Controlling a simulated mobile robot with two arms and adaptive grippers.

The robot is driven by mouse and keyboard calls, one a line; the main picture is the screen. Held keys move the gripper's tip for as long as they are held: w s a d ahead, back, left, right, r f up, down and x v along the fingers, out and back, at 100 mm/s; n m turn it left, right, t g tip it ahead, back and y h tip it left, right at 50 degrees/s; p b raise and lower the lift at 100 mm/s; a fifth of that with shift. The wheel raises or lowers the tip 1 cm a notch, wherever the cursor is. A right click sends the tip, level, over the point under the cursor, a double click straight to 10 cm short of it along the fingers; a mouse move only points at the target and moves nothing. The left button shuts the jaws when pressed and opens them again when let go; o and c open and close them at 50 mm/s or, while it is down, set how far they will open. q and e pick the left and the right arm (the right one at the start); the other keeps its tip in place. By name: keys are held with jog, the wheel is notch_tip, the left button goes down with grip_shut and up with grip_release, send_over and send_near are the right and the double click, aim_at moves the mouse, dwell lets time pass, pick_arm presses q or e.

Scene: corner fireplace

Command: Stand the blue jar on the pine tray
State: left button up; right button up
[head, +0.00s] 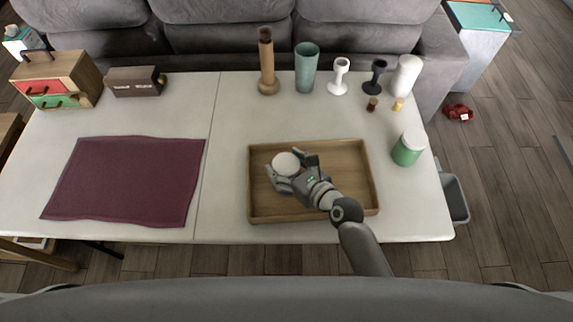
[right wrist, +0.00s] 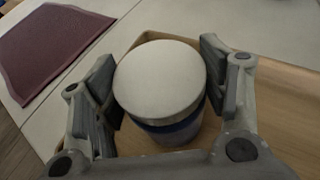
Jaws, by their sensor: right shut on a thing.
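The blue jar (right wrist: 178,135) has a white lid, and its blue body shows below the lid in the right wrist view. In the head view only its white lid (head: 286,163) shows clearly. My right gripper (head: 291,172) is shut on the jar, with a finger on each side of it. The jar is upright over the left half of the pine tray (head: 310,215). I cannot tell whether its base touches the tray floor. My left gripper is not in view.
A green jar (head: 408,148) with a white lid stands right of the tray. A maroon mat (head: 125,180) lies to the left. A wooden candlestick (head: 267,65), a teal cup (head: 306,68), goblets and a white cylinder (head: 403,76) line the back. The tray's right half is free beneath my arm.

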jog(key=shift+a, duration=0.1)
jog(key=o, duration=1.5)
jog(key=shift+s+r, duration=0.1)
jog(key=shift+s, duration=0.05)
jog(key=v, duration=1.2)
